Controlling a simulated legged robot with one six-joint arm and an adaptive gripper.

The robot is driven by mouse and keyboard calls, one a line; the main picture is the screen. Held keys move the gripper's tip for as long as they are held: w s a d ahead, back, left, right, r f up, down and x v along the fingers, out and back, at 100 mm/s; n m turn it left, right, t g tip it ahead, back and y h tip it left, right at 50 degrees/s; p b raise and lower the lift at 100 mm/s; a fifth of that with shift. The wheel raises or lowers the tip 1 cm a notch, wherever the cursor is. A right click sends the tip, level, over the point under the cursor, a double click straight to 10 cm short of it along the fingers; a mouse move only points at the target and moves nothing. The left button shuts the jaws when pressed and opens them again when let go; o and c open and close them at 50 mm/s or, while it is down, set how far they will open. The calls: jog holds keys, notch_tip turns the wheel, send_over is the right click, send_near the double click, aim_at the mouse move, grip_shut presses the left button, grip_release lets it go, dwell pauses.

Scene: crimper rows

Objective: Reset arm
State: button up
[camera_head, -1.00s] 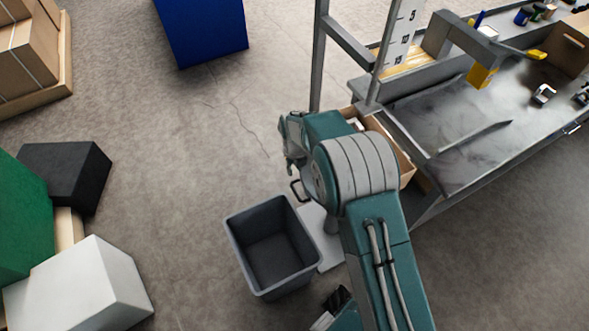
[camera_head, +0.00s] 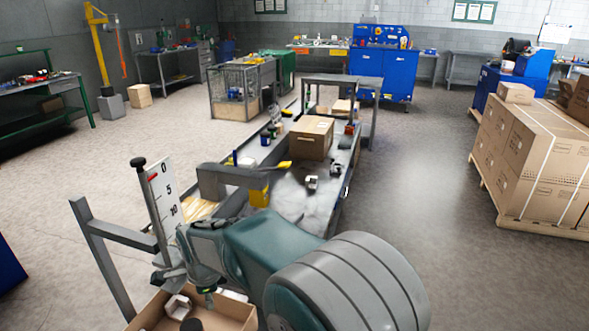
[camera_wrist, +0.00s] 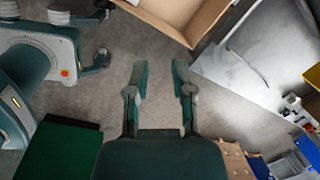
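My gripper (camera_wrist: 160,70) is open and empty in the wrist view, with its two teal fingers apart and bare grey floor showing between them. In the head view my teal arm reaches in from the lower right, and its wrist end hangs at the lower left, just above an open cardboard box (camera_head: 240,313). The same kind of box edge shows at the top of the wrist view (camera_wrist: 203,28). No held object shows in either view.
A grey workbench (camera_head: 315,212) runs away behind my arm, with a closed carton (camera_head: 312,136) and small items on it. A grey post frame with a scale plate (camera_head: 162,195) stands beside my wrist. Stacked cartons (camera_head: 530,160) are at right. Floor between is clear.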

jog(key=s+d+r+n+t, duration=0.1)
jog(key=s+d+r+n, duration=0.15)
jog(key=d+r, duration=0.55)
jog(key=s+d+r+n+t, duration=0.1)
jog(key=d+r+n, duration=0.3)
jog(key=d, duration=0.9)
jog(key=s+d+r+n+t+h, duration=0.1)
jog(key=s+d+n, duration=0.6)
jog(key=s+d, duration=0.7)
jog(key=shift+s+d+r+t, duration=0.25)
jog(key=shift+s+d+t, duration=0.15)
jog(key=shift+s+t, duration=0.1)
jog(key=shift+w+n, duration=0.1)
jog(key=shift+n, duration=0.15)
